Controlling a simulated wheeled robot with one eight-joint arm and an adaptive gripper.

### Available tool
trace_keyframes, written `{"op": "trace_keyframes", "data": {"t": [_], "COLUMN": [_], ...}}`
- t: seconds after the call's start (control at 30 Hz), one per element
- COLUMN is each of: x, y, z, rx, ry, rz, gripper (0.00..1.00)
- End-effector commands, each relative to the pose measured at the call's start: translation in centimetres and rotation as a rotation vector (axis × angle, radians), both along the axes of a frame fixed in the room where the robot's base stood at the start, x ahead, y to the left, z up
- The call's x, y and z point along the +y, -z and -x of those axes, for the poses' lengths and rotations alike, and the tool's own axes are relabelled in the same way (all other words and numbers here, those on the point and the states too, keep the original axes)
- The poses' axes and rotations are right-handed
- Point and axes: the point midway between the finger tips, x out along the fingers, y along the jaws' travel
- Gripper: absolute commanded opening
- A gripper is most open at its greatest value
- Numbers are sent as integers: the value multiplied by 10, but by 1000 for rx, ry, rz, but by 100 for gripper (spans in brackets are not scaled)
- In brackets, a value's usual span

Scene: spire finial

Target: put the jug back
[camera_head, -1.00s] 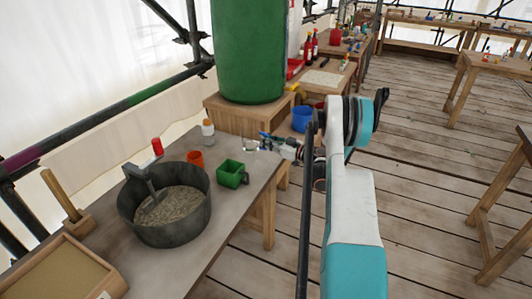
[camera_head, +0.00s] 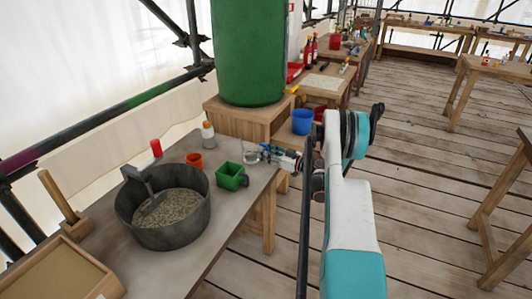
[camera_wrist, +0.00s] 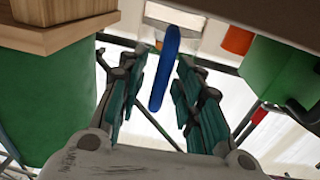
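A small green jug-like container with a handle (camera_head: 231,176) stands upright on the grey table (camera_head: 215,225), near its right edge. A green block shape at the right of the wrist view (camera_wrist: 278,75) looks like the same container. My gripper (camera_head: 262,154) is at the table's far right corner, beyond and right of this container and apart from it. In the wrist view my gripper (camera_wrist: 160,88) has its teal fingers spread. A long blue handle (camera_wrist: 165,65) lies between them with gaps on both sides. A pale flat piece (camera_wrist: 187,22) shows at the handle's far end.
A dark tub of gravel (camera_head: 165,215), an orange cup (camera_head: 194,160), a white bottle (camera_head: 208,136) and a red-topped item (camera_head: 156,149) stand on the table. A large green barrel (camera_head: 248,50) stands on a wooden stand behind. A blue bucket (camera_head: 302,121) is beyond my gripper.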

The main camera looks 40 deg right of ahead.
Motion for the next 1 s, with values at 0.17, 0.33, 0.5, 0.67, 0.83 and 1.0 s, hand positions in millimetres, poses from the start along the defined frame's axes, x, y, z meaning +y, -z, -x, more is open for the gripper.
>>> {"op": "trace_keyframes", "data": {"t": [0.17,0.33,0.5,0.67,0.83,1.0], "x": [0,-2,-11,-22,-30,-35], "y": [0,-3,-5,-5,-4,-2], "z": [0,4,30,63,92,109], "rx": [0,0,0,0,0,0], "ry": [0,1,3,5,2,1], "rz": [0,0,0,0,0,0], "gripper": [32,32,32,32,32,32]}}
